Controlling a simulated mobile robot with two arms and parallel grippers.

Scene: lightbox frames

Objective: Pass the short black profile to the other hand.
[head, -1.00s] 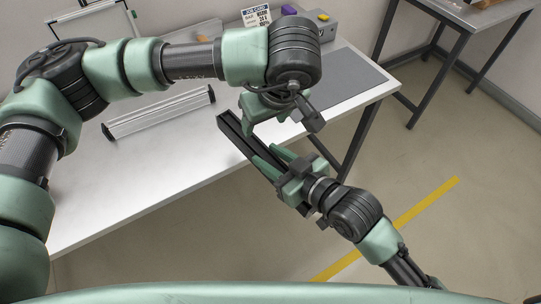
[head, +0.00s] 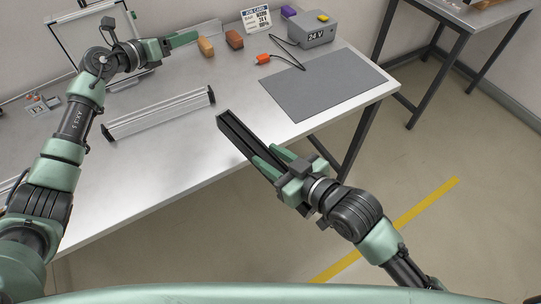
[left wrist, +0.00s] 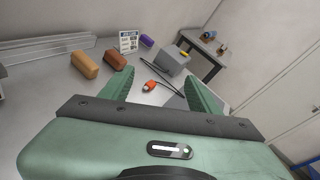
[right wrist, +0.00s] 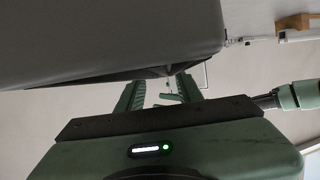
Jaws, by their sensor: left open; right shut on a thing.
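The short black profile (head: 236,133) is in my right gripper (head: 270,161), in the head view. The gripper is shut on its near end, and the far end sticks out up and left, appearing over the table's front edge. The profile fills the upper left of the right wrist view (right wrist: 110,35) as a dark block. My left gripper (head: 190,39) is open and empty over the back of the table, well away from the profile. Its two spread fingers show in the left wrist view (left wrist: 160,90) with nothing between them.
A long silver profile (head: 160,112) lies on the white table (head: 160,175). An orange block (head: 206,47), a brown block (head: 235,39), a job card (head: 256,20) and a grey 24 V box (head: 313,32) stand at the back. A grey mat (head: 325,88) lies bare at the right.

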